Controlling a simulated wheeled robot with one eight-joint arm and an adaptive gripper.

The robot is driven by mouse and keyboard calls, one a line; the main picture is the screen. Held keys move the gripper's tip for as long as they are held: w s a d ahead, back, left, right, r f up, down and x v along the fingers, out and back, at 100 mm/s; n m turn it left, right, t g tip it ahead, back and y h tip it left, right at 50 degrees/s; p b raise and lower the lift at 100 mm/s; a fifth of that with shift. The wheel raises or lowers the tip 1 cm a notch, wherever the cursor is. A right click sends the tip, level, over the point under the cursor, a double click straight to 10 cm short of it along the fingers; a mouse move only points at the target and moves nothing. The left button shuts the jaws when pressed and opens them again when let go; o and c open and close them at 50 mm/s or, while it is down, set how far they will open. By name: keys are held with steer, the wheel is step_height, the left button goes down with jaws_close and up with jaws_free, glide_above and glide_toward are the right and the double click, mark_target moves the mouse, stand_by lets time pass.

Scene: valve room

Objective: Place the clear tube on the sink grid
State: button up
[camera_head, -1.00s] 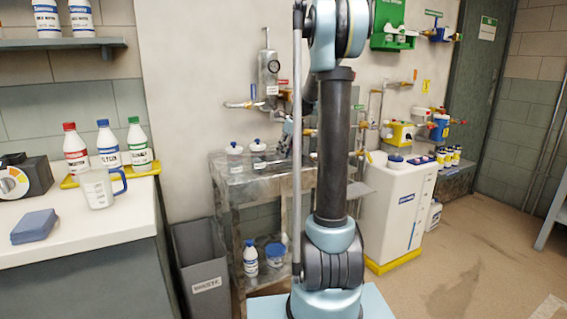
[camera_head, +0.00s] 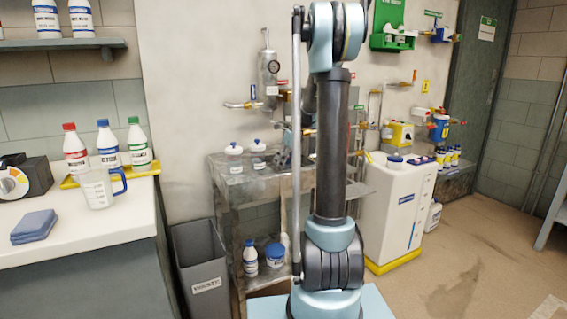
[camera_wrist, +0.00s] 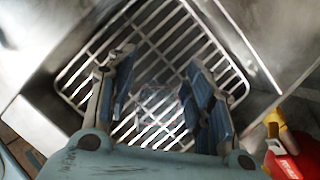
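The sink grid (camera_wrist: 223,62), a rack of metal bars, lies in the steel sink (camera_wrist: 45,122) under my gripper in the wrist view. My gripper (camera_wrist: 158,88) is above the grid, its two blue-padded fingers well apart. A faint clear outline, seemingly the clear tube (camera_wrist: 154,98), shows between the fingers against the bars. Neither finger visibly presses on it, and I cannot tell whether it touches the grid. In the head view my arm hides much of the steel sink stand (camera_head: 228,184), and the tube cannot be made out.
Two white jars with blue lids (camera_head: 258,155) stand on the left of the sink stand. A red and yellow object (camera_wrist: 290,155) is at the lower right of the wrist view. A grey bin (camera_head: 200,270) and a white counter (camera_head: 90,235) are to the left.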

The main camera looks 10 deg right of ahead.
steer(key=v, duration=1.2)
steer(key=s+a+f+n+h, duration=0.1)
steer(key=s+a+f+n, duration=0.1)
steer(key=s+n, duration=0.65)
steer(key=s+a+f+n+h, duration=0.1)
steer(key=s+a+f+n, duration=0.15)
steer(key=s, duration=1.05)
steer(key=s+d+f+n+h, duration=0.1)
steer(key=s+f+n, duration=0.6)
steer(key=s, duration=0.3)
steer(key=s+f+n, duration=0.7)
steer(key=s, duration=0.3)
steer(key=shift+d+n+g+h, duration=0.3)
steer(key=shift+d+h, duration=0.1)
steer(key=shift+f, duration=0.15)
steer(key=shift+w+f, duration=0.2)
steer(key=shift+w, duration=0.2)
